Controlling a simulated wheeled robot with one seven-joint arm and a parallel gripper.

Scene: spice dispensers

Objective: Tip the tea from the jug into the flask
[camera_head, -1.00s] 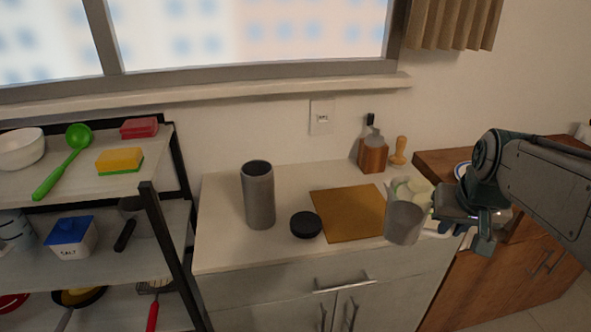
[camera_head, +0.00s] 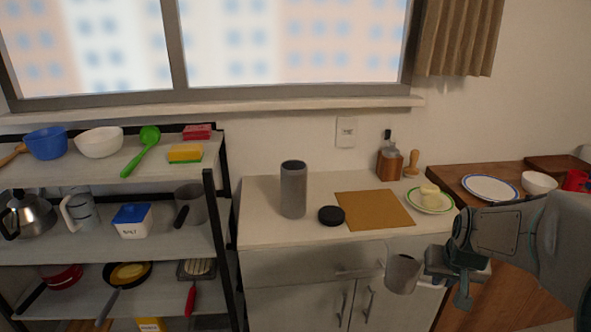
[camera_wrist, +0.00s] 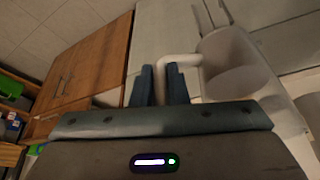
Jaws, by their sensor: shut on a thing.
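The jug (camera_head: 403,273) is a light grey cup-like vessel with a white handle. In the head view it shows in front of the cabinet doors, roughly upright. My gripper (camera_head: 430,266) is shut on its handle from the right. In the wrist view the handle (camera_wrist: 180,61) passes at the fingertips of my gripper (camera_wrist: 160,82), and the jug body (camera_wrist: 235,65) is to the right. Its contents cannot be made out. The flask (camera_head: 293,192) is a tall grey cylinder, upright on the counter with a dark open top. A round black lid (camera_head: 331,215) lies beside it.
A brown board (camera_head: 374,210) lies on the counter (camera_head: 262,228) right of the lid. A plate with pale food (camera_head: 430,201) is right of it. A wooden utensil block (camera_head: 389,163) stands behind. A loaded shelf rack (camera_head: 208,215) stands left of the counter.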

